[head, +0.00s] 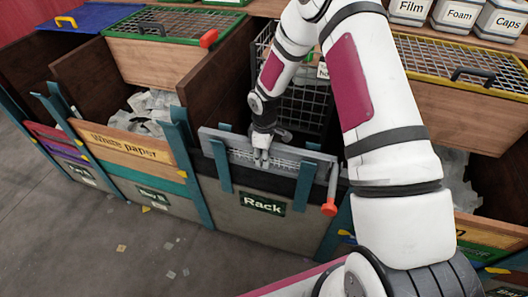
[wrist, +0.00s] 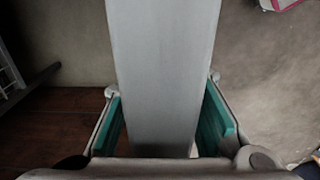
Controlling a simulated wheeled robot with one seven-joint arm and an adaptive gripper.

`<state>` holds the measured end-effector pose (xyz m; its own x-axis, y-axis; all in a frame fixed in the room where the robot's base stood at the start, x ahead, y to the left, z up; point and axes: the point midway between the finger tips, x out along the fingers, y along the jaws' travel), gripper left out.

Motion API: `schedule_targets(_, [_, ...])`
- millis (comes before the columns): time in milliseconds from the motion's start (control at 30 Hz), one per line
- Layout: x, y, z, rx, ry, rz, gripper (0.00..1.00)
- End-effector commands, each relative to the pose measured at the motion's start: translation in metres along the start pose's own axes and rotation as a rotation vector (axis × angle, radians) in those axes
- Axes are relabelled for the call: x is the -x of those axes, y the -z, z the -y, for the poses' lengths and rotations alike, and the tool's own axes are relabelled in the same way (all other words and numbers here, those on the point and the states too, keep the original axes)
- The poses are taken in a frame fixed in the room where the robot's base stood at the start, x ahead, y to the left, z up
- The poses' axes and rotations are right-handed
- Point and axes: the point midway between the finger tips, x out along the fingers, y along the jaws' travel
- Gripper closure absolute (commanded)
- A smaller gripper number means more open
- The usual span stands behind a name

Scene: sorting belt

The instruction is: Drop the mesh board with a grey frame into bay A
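The mesh board with a grey frame (head: 222,136) stands on edge at the front of the bay labelled Rack, between teal uprights, in the head view. An orange handle (head: 329,209) is at its right end. My gripper (head: 261,158) is at the board's top rail, pointing down. In the wrist view the grey frame (wrist: 162,70) runs between my two fingers (wrist: 162,125), with a teal pad close on either side. I cannot tell whether the pads press on it. Bay A's label is not readable.
Left of the rack is a bay with a White paper board (head: 129,148) and pale scrap (head: 150,103) inside. Mesh lids (head: 170,25) and another mesh lid (head: 450,62) lie behind. White bins (head: 458,14) stand at the back right. The floor (head: 110,240) in front is mostly clear.

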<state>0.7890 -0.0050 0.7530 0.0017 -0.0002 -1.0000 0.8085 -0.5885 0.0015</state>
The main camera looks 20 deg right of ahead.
Motion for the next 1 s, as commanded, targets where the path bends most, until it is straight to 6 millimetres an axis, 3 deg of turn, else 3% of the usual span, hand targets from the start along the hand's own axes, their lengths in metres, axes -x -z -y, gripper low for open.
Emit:
schedule_targets(267, [-0.0009,0.0,0.0001,0.0,0.0,0.0,0.75])
schedule_targets(367, [-0.0008,0.0001,0.0001,0.0,0.0,0.0,0.97])
schedule_targets(400, [-0.0008,0.0001,0.0002,0.0,0.0,0.0,1.0])
schedule_targets(600, [-0.0006,0.0001,0.0002,0.0,0.0,0.0,1.0])
schedule_targets(633, [-0.0006,0.0001,0.0002,0.0,0.0,0.0,0.96])
schedule_targets(667, [-0.0006,0.0001,0.0002,0.0,0.0,0.0,1.0])
schedule_targets(1000, [0.0055,0.0006,-0.0004,0.0,-0.002,-0.002,1.0])
